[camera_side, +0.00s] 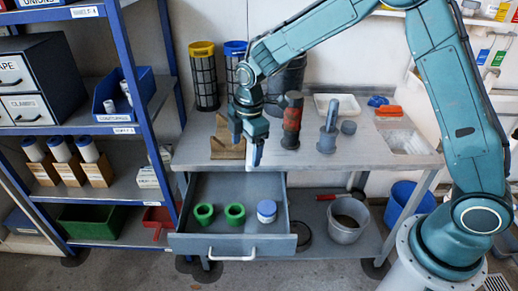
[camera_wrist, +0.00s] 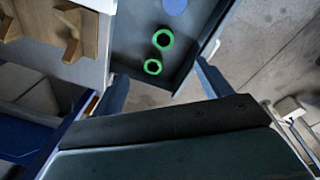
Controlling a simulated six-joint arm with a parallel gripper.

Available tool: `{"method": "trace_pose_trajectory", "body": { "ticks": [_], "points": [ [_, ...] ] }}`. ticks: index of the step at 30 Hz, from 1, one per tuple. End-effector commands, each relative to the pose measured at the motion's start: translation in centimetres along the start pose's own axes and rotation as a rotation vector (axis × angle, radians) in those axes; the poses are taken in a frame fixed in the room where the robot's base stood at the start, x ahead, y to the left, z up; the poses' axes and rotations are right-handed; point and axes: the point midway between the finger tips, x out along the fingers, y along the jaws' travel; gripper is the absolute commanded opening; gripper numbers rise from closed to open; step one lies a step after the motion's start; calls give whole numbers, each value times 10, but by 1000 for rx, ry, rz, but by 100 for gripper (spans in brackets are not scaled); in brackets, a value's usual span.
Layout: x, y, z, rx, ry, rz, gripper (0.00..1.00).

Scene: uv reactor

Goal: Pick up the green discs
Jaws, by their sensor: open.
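Two green discs, each a ring with a dark centre, lie in the open grey drawer (camera_side: 183,228) under the workbench. In the side view the left disc (camera_side: 204,213) and the right disc (camera_side: 235,214) sit side by side, slightly apart. In the wrist view the discs show as green rings, one (camera_wrist: 163,38) above the other (camera_wrist: 153,67). My gripper (camera_side: 243,150) points down above the back of the drawer, near the bench's front edge. It is open, empty and apart from the discs. In the wrist view its fingers (camera_wrist: 160,82) are spread wide.
A blue-and-white round container (camera_side: 267,211) stands in the drawer, right of the discs. A wooden holder (camera_side: 227,140) and a red-and-dark cylinder (camera_side: 292,120) stand on the bench near my gripper. A blue-framed shelf (camera_side: 151,110) rises at the left.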

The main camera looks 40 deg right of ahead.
Motion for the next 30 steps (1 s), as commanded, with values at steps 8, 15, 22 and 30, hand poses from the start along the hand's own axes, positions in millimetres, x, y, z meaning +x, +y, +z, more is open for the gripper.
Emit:
{"method": "trace_pose_trajectory", "body": {
  "ticks": [8, 15, 22, 30],
  "points": [
    [77, 10, -20, -215, -16, -63, 77],
    [119, 10, -30, -336, -20, -95, 77],
    [127, 10, -32, -361, -20, -100, 77],
    [138, 9, -31, -360, -21, -102, 77]
  ]
}}
